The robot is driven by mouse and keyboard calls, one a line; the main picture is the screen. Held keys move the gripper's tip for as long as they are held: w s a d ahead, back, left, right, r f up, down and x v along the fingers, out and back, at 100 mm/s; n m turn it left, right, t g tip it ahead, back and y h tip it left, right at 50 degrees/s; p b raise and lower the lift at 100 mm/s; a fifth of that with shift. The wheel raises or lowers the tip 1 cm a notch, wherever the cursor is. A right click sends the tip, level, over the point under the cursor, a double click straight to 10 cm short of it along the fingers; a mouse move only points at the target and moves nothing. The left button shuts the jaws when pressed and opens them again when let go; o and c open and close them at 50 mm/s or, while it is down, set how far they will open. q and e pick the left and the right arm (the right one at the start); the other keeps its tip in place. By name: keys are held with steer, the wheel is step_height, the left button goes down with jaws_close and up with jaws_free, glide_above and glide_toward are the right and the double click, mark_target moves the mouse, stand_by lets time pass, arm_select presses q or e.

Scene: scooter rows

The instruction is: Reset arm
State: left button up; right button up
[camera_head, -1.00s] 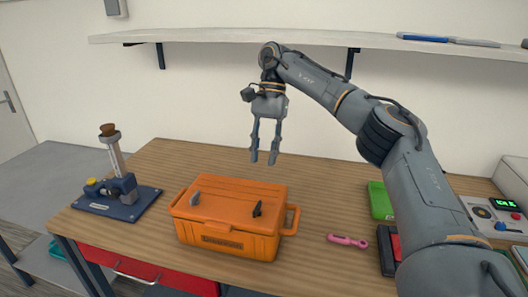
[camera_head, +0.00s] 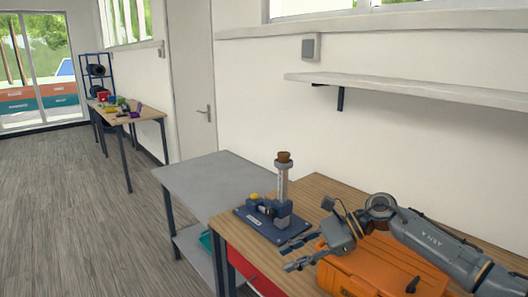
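My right gripper (camera_head: 294,254) hangs at the lower right of the head view, its arm coming in from the right. Its two fingers point left and stand apart, with nothing between them. It shows in front of and above the left part of the orange toolbox (camera_head: 370,272), covering some of it. The toolbox sits on the wooden workbench (camera_head: 318,187); its lower part is cut off by the frame. My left gripper is not in view.
A press-like tool on a dark blue base (camera_head: 258,232) stands on the bench left of the gripper. A grey table (camera_head: 205,182) adjoins the bench. A wall shelf (camera_head: 420,90) runs above. A second workbench (camera_head: 140,113) stands far back left. The floor (camera_head: 75,200) at left is clear.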

steer(key=s+a+r+m+t+y, duration=0.2)
steer(key=a+r+m+t+y, duration=0.2)
steer(key=a+m+t+y, duration=0.8)
steer(key=s+d+f+m+t+h, duration=0.15)
steer(key=d+f+m+h, duration=0.6)
steer(key=m, duration=0.75)
steer(key=s+d+f+m+t+h, duration=0.1)
steer(key=d+f+m+t+h, duration=0.2)
steer(key=d+f+m+h, duration=0.75)
steer(key=s+d+f+m+g+h, duration=0.2)
steer(key=s+d+f+m+g, duration=0.15)
steer(key=s+m, duration=0.45)
steer(key=s+d+f+m+g+h, duration=0.25)
steer(key=s+m+g, duration=0.2)
steer(key=s, duration=0.75)
steer(key=s+d+f+m+g+h, duration=0.15)
steer(key=s+f+m+g, duration=0.35)
steer(key=s, duration=0.5)
step_height(320, 180, down, 26)
steer(key=s+d+f+g, duration=0.2)
steer(key=s+d+f, duration=0.1)
steer(key=s+f, duration=1.2)
steer(key=shift+s+f, duration=0.25)
steer(key=shift+s, duration=0.75)
